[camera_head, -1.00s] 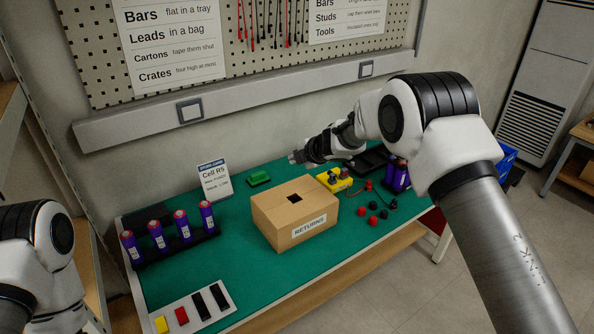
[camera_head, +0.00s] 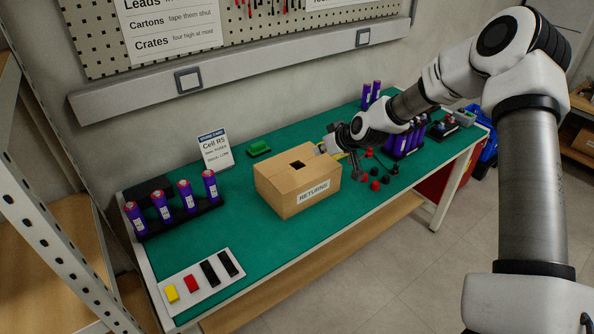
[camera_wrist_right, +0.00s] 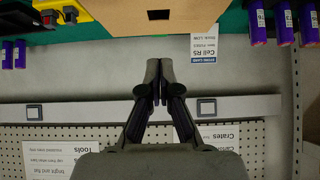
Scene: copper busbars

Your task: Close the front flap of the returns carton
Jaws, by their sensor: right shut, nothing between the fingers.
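The returns carton (camera_head: 312,197) is a brown box with a white RETURNS label on its front face. It stands on the green table mat. Its top looks mostly covered, with a dark square gap (camera_head: 297,165) in the middle; I cannot tell how each flap lies. In the right wrist view the carton (camera_wrist_right: 185,12) shows at the top edge, with a dark gap in it. My right gripper (camera_head: 325,148) is at the carton's back right corner, and I cannot tell whether it touches. In the wrist view its fingers (camera_wrist_right: 160,67) are together and empty. My left gripper is out of view.
Purple cells (camera_head: 186,192) stand in a rack on the left, and more cells (camera_head: 407,138) stand on the right. The mat before the carton is clear.

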